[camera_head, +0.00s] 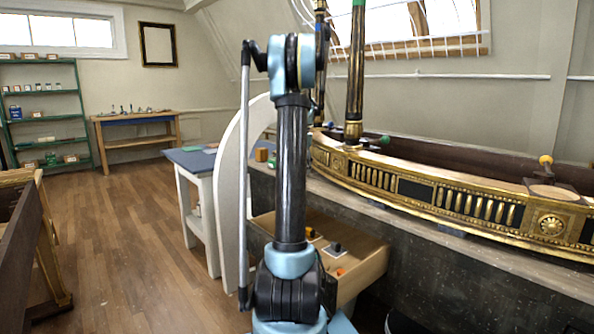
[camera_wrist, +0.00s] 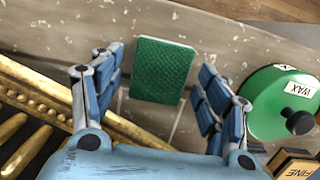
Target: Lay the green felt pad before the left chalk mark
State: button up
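The green felt pad (camera_wrist: 162,70) lies flat on a worn, pale-flecked wooden surface in the wrist view. My gripper (camera_wrist: 162,78) is open above it, with a finger on each side and a visible gap between each finger and the pad. Thin pale lines (camera_wrist: 175,122) show on the surface below the pad's left and right edges; I cannot tell whether they are a chalk mark. In the head view my arm stands in front, and my gripper and the pad cannot be made out.
A round green wax tin (camera_wrist: 272,108) with a black knob is close to my right finger. A block labelled FINE (camera_wrist: 293,166) sits below it. A blue-topped table (camera_head: 188,161) stands left of my arm.

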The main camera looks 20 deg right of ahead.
notch_tip(320, 180, up, 12)
jog(key=d, duration=0.1)
jog(key=shift+w+d, duration=0.15)
jog(key=shift+w, duration=0.1)
dwell(0.5)
dwell(0.4)
